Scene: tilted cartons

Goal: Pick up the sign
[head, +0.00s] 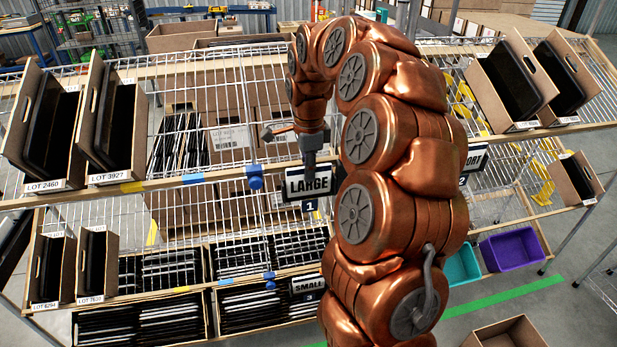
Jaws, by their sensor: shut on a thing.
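A dark sign with a white-framed face reading LARGE (308,183) is at the front edge of the upper wire shelf, near the middle of the head view. My copper arm reaches over from the right, and my gripper (311,156) points down at the sign's top edge. The gripper is shut on the LARGE sign. The fingertips are small and dark here, so their exact contact is hard to see. A small tag marked 1 (311,206) shows just below the sign. A second sign reading SMALL (308,284) is on the lower shelf edge.
Tilted cartons with dark contents stand on the upper shelf at left (112,115) and right (512,80). Smaller cartons (97,265) are at lower left. Another sign (475,158) is partly hidden by my arm. A purple bin (511,249) and a teal bin (462,267) sit low at right.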

